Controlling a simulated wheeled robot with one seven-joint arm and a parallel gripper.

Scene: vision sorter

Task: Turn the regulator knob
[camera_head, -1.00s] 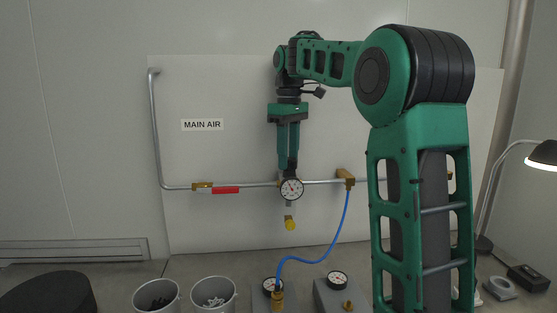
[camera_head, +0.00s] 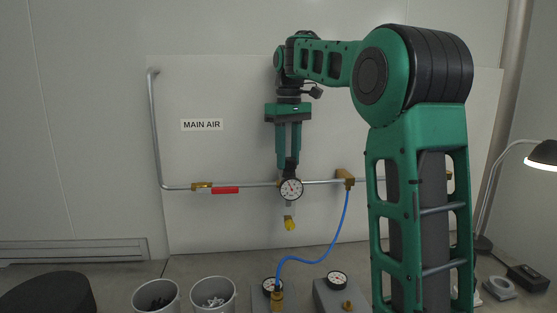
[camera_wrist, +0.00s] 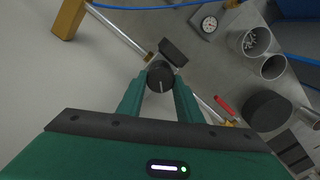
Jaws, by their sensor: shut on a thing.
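The regulator hangs on the wall pipe, with a round white-faced gauge (camera_head: 291,189) at its front. Its dark round knob (camera_wrist: 160,76) carries a pale line and sits between my two green fingers in the wrist view. My gripper (camera_head: 288,166) points straight down onto the knob from above and is shut on it. A yellow-tipped piece (camera_head: 291,223) hangs below the gauge.
A red-handled valve (camera_head: 225,190) is on the pipe (camera_head: 255,185) to the left. A brass fitting (camera_head: 345,179) with a blue hose (camera_head: 343,220) is to the right. Two grey bins (camera_head: 214,292) and gauge blocks stand on the bench below. A lamp (camera_head: 541,155) is far right.

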